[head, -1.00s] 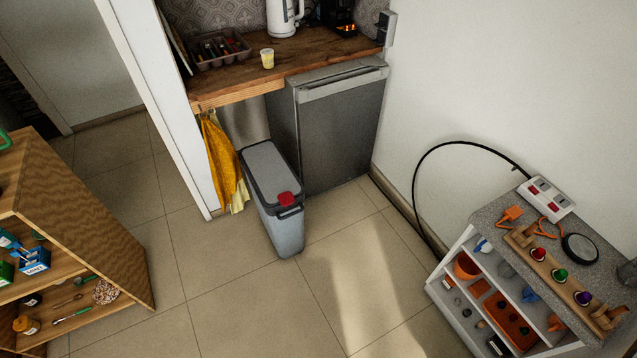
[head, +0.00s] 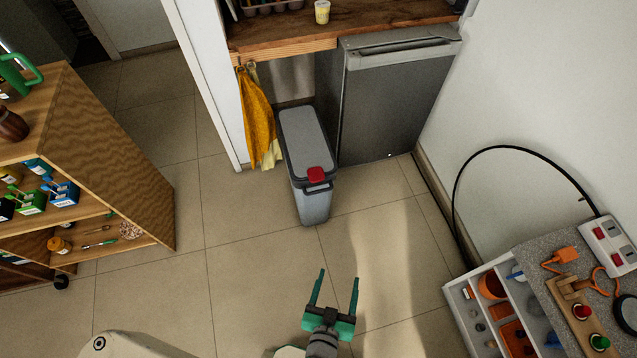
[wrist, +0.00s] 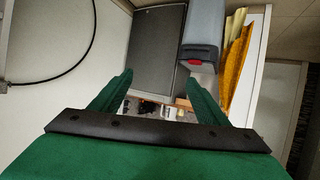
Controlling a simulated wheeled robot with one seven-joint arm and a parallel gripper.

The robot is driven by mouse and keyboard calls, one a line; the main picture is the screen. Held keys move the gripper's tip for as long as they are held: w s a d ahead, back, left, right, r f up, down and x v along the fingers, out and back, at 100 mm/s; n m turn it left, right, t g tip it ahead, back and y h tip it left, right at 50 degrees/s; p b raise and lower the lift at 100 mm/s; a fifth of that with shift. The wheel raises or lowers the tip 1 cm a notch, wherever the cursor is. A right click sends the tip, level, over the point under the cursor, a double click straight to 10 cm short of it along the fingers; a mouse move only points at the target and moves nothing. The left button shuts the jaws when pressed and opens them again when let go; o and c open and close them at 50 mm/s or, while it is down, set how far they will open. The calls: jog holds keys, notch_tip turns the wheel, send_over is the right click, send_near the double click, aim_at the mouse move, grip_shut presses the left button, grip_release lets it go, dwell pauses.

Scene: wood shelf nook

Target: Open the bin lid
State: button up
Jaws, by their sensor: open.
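The bin (head: 312,205) is a narrow grey bin standing on the tiled floor below the wooden counter. Its grey lid (head: 303,140) looks shut, with a red latch (head: 316,174) at the near end above a dark handle. In the wrist view the bin (wrist: 204,30) shows upside down at the top, with the red latch (wrist: 195,62) between and beyond my fingers. My gripper (head: 335,275) has green fingers, is open and empty, and is in front of the bin, apart from it.
A dark grey fridge (head: 395,105) stands right of the bin. Yellow towels (head: 257,115) hang to its left. A wooden shelf unit (head: 120,165) stands at the left. A white shelf unit with a grey top (head: 565,290) stands at the lower right. The floor before the bin is clear.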

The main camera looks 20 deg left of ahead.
jog(key=w+a+f+n+g+y, duration=0.1)
jog(key=w+a+f, duration=0.1)
jog(key=w+f, duration=0.3)
jog(key=w+a+f+n+y, duration=0.1)
jog(key=w+a+f+y, duration=0.15)
jog(key=w, duration=0.45)
jog(key=n+g+y, duration=0.1)
jog(key=n+y, duration=0.2)
jog(key=n, duration=0.1)
send_near(318, 180)
jog(key=x, duration=0.7)
jog(key=shift+w+a+f, duration=0.1)
jog(key=shift+w, duration=0.05)
